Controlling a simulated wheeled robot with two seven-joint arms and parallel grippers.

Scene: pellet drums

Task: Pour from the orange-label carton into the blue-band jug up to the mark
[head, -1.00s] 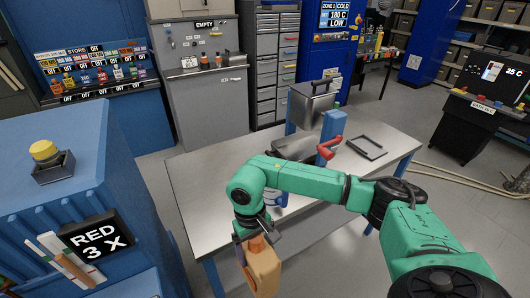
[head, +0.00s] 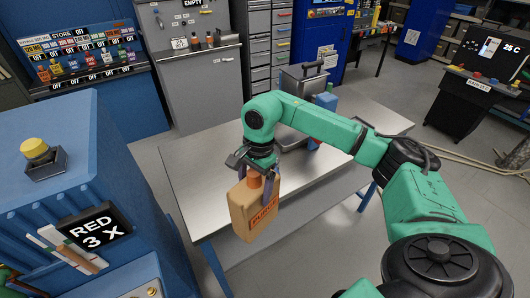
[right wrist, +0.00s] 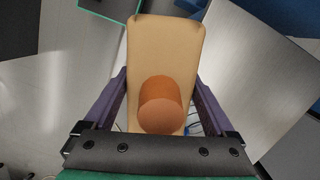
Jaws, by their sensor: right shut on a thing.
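The orange-label carton (head: 253,211) is tan with an orange cap and an orange label with dark print. My right gripper (head: 257,183) is shut on it near the top and holds it close to upright at the table's front edge. In the right wrist view the carton (right wrist: 166,45) and its round orange cap (right wrist: 160,112) lie between the purple fingers of my right gripper (right wrist: 158,92). The blue-band jug cannot be made out in the head view; my right arm and the carton cover part of the table.
The steel table (head: 195,180) has bare room left of the carton. A lidded metal container (head: 305,85) stands at its back, beside a blue block (head: 325,101). A blue cabinet (head: 90,190) with a yellow button (head: 35,149) stands at the left.

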